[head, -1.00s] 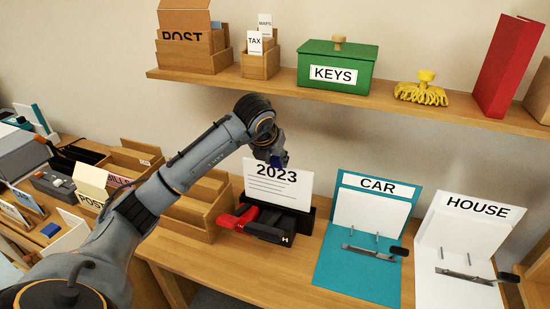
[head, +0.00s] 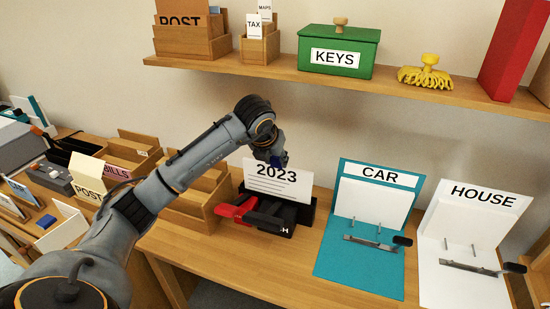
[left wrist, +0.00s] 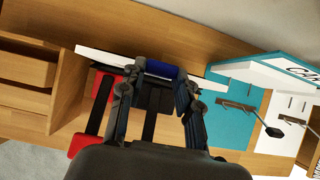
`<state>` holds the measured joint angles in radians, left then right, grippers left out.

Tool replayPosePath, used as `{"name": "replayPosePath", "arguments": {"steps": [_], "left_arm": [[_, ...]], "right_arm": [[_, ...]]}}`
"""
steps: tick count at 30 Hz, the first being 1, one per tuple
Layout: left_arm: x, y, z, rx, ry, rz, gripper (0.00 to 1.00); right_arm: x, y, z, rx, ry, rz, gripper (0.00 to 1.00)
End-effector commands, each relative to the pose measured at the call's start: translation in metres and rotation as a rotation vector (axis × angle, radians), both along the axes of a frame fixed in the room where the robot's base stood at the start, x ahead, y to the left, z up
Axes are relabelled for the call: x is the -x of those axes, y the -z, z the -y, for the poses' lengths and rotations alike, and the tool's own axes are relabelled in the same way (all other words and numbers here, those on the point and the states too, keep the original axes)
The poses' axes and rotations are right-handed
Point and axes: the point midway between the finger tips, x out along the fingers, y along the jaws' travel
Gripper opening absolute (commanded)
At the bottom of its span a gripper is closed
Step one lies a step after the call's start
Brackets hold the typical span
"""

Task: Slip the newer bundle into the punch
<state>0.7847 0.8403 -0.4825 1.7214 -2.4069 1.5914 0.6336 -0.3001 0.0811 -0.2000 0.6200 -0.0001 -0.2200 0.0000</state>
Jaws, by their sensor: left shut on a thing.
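The white bundle marked 2023 (head: 292,188) stands nearly upright over the black punch (head: 282,227), with its lower edge at or behind the punch's front part. I cannot tell how deep it sits. The punch has a red part (head: 232,210) on its left. My left gripper (head: 277,160) is shut on the bundle's top edge at a blue piece (left wrist: 162,69). In the left wrist view the bundle (left wrist: 100,55) shows as a thin white strip across the fingers, above the punch's red and black parts. My right gripper is not in view.
A teal CAR folder (head: 330,262) and a white HOUSE folder (head: 440,280), each with metal prongs, lie to the right. Wooden trays (head: 190,212) stand close on the left. The shelf (head: 400,92) above holds a green KEYS box (head: 338,52). Bare table shows in front of the punch.

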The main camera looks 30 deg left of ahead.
Motion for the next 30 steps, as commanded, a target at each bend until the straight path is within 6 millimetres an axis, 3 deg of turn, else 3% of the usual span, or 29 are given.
{"name": "replayPosePath", "arguments": {"steps": [10, 20, 21, 24, 30], "left_arm": [[0.0, 0.015, 0.0, 0.0, 0.0, 0.001, 0.0], [0.0, 0.016, 0.0, 0.0, 0.0, 0.002, 0.0], [0.0, 0.016, 0.0, 0.0, 0.0, 0.002, 0.39], [0.0, 0.016, 0.0, 0.0, 0.0, 0.002, 0.59], [0.0, 0.016, 0.0, 0.0, 0.0, 0.001, 0.6]], "right_arm": [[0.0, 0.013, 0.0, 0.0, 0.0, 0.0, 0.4], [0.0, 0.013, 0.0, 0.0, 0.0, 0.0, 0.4], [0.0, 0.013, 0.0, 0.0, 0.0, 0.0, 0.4], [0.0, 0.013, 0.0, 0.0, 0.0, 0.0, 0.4], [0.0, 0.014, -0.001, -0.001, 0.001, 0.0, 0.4]]}}
